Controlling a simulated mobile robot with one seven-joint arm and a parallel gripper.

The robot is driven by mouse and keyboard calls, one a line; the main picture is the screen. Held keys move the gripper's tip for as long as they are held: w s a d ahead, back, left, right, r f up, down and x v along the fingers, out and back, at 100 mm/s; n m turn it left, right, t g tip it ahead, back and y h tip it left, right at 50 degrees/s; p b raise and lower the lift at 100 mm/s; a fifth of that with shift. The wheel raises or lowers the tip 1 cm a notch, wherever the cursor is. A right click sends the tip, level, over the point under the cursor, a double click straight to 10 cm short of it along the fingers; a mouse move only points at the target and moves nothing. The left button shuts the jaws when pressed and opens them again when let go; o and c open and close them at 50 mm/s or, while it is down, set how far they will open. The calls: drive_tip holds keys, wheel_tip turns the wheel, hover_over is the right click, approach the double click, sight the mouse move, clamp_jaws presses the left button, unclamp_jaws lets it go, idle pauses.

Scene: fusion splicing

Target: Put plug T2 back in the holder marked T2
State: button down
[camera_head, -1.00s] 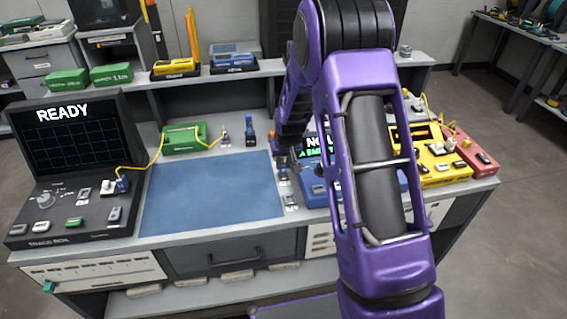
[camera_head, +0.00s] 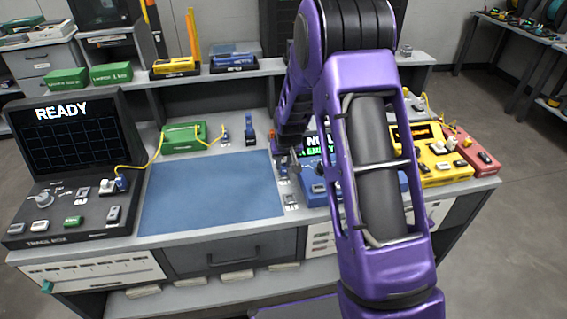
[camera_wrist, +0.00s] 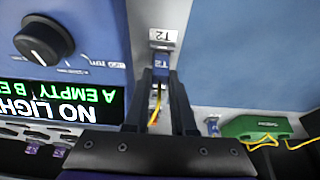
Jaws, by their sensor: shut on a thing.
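My gripper (camera_wrist: 160,108) is shut on plug T2 (camera_wrist: 161,70), a small blue plug marked T2. A yellow cable (camera_wrist: 156,103) hangs from the plug between my fingers. The grey holder with the white T2 label (camera_wrist: 163,37) is just beyond the plug's front end, in line with it in the wrist view. I cannot tell whether the plug is touching the holder or seated in it. In the head view the holder (camera_head: 290,201) is at the right edge of the blue mat, and my arm partly hides the gripper there.
A blue meter (camera_wrist: 70,40) with a NO LIGHT screen stands close beside my gripper. The blue mat (camera_head: 210,195) is clear. A green box (camera_head: 184,138), a trace box (camera_head: 75,205) and a yellow unit (camera_head: 437,165) stand around it.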

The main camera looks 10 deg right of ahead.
drive_tip(key=shift+f, duration=0.35)
drive_tip(key=c, duration=0.7)
unclamp_jaws()
drive_tip(key=shift+o, duration=0.2)
drive_tip(key=shift+r, duration=0.2)
